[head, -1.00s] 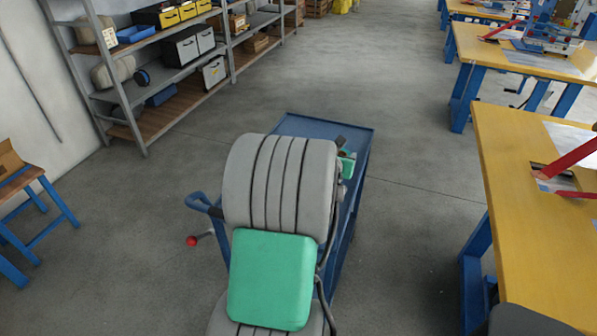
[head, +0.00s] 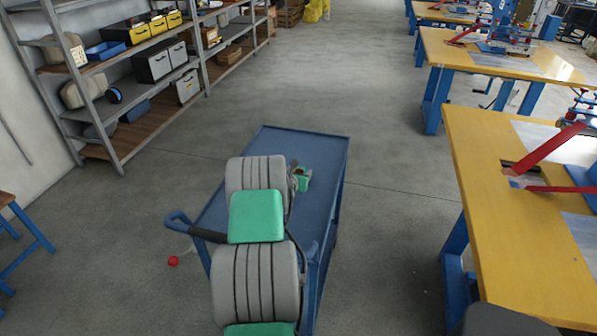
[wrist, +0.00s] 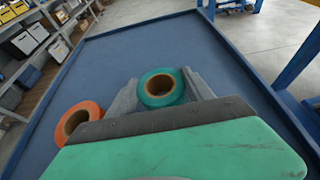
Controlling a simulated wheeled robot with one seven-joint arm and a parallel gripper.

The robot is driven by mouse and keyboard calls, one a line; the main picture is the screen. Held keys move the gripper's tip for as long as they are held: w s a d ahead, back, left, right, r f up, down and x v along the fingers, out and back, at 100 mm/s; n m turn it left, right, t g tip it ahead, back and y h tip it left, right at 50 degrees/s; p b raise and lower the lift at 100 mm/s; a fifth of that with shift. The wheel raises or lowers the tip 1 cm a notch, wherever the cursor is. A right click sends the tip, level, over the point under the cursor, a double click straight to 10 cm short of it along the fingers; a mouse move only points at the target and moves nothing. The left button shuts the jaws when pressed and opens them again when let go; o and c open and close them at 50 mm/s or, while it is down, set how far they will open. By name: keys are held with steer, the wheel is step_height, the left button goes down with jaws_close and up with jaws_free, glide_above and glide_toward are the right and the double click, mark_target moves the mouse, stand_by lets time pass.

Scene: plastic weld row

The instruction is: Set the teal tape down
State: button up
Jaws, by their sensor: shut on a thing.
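The teal tape (wrist: 163,101) is a ring-shaped roll with a brown core in the wrist view. It sits between the two grey fingers of my gripper (wrist: 161,82), which is shut on it. It is over the blue cart top (wrist: 150,45); I cannot tell whether it touches the surface. In the head view my arm reaches over the cart (head: 322,150), and the arm hides the tape there.
An orange tape roll (wrist: 90,107) is on the cart top, left of my gripper in the wrist view. The cart top beyond is bare, with a raised rim. Yellow workbenches (head: 490,200) stand at right, shelving (head: 150,90) at left.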

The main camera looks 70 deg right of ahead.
steer(key=o, duration=1.4)
steer(key=shift+o, duration=0.2)
steer(key=shift+a+r, duration=0.15)
steer(key=shift+r, duration=0.05)
steer(key=v, duration=1.1)
steer(key=shift+s+a, duration=0.15)
steer(key=shift+a, duration=0.2)
steer(key=shift+r, duration=0.1)
